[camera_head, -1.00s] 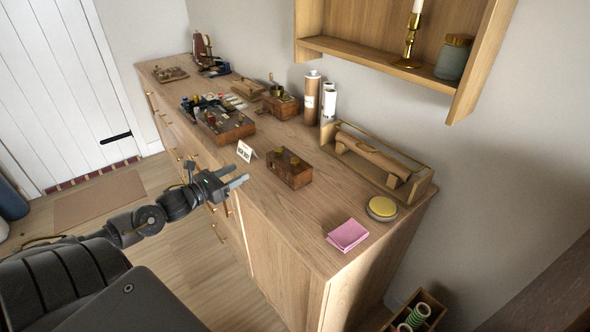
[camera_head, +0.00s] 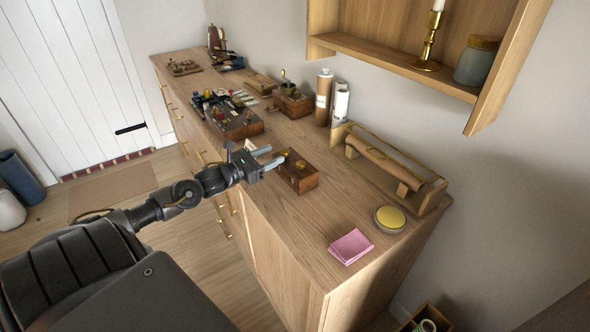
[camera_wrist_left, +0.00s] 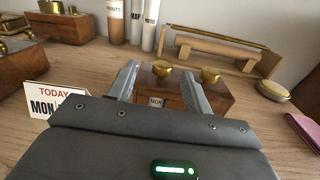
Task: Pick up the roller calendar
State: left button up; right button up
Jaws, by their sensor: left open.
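The roller calendar (camera_head: 303,183) appears to be the small dark wooden box with two brass knobs on the sideboard top. In the left wrist view it (camera_wrist_left: 219,98) stands just ahead, a small MON label showing on its front between my fingers. My left gripper (camera_head: 273,157) is open and empty, its fingertips at the left side of the box. In the wrist view the two fingers point at the box, the right one overlapping part of it. Whether they touch it cannot be told. My right gripper is not in view.
A white TODAY MON card (camera_wrist_left: 52,98) stands just left of the gripper. A larger wooden box with brass parts (camera_head: 238,124) is farther back. A wooden roll holder (camera_head: 430,198), yellow-topped tin (camera_head: 390,217) and pink cloth (camera_head: 351,246) lie to the right. Bare wood surrounds the calendar's right side.

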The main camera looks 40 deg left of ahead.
aim_at(281, 154)
pick_arm(q)
jog(key=shift+w+d, duration=0.1)
jog(key=shift+w, duration=0.2)
jog(key=shift+w+d, duration=0.15)
jog(key=shift+w, duration=0.15)
jog(key=p+x, duration=0.1)
jog(key=x, duration=0.3)
jog(key=shift+w+d+f+p, duration=0.15)
jog(key=shift+d+f+p, duration=0.05)
jog(key=shift+f+p, duration=0.2)
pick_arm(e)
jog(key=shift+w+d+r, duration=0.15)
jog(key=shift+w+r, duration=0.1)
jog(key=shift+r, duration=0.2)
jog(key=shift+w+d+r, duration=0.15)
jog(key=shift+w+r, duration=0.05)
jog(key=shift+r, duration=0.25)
pick_arm(q)
jog(key=shift+c, duration=0.4)
grip_shut()
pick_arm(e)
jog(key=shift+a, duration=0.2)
